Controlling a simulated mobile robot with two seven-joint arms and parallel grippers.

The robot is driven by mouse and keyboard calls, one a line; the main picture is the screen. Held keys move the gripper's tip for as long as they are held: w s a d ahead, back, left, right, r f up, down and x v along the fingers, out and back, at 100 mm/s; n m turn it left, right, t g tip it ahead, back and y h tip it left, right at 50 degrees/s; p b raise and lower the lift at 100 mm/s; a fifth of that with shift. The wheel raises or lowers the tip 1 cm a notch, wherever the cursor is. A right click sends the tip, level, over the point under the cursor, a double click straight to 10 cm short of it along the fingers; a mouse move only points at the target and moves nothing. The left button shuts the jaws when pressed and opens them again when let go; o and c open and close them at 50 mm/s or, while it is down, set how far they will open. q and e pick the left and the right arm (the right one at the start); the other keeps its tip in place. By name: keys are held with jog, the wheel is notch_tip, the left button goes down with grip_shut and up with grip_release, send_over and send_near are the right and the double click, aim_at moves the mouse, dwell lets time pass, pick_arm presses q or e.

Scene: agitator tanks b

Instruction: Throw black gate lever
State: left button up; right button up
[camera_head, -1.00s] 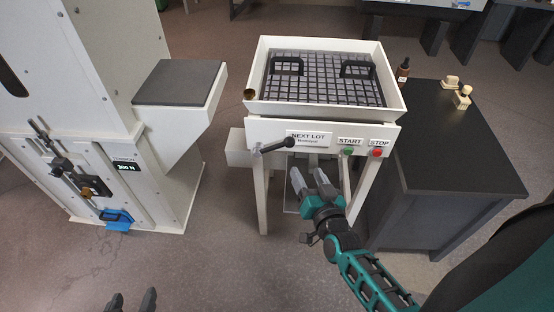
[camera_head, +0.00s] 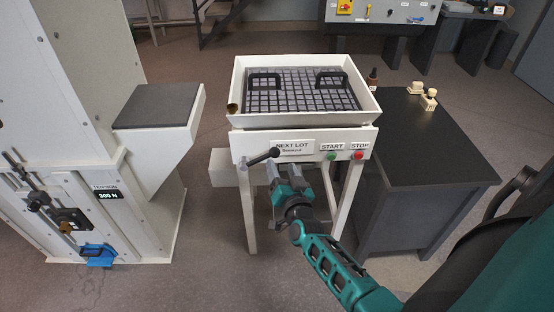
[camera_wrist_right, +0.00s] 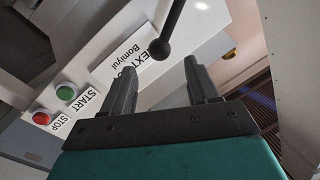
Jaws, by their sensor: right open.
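The black gate lever (camera_head: 262,157) sticks out to the right from the front left of the white tray stand, below the tray, and ends in a round knob. In the right wrist view the lever's knob (camera_wrist_right: 162,48) hangs just beyond the fingertips, between them in the picture and apart from them. My right gripper (camera_head: 284,170) is open and empty, just below and right of the knob in the head view. Its two fingers (camera_wrist_right: 158,75) show spread in the wrist view. My left gripper is out of view.
The white stand carries a tray (camera_head: 240,90) with a grid and two black handles. A green START button (camera_head: 332,156) and red STOP button (camera_head: 359,155) sit right of the lever. A dark table (camera_head: 430,150) stands at right, a white machine (camera_head: 90,190) at left.

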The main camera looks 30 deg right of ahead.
aim_at(277, 155)
jog(key=shift+b+x, duration=0.55)
jog(key=shift+x, duration=2.2)
jog(key=shift+c, duration=0.3)
grip_shut()
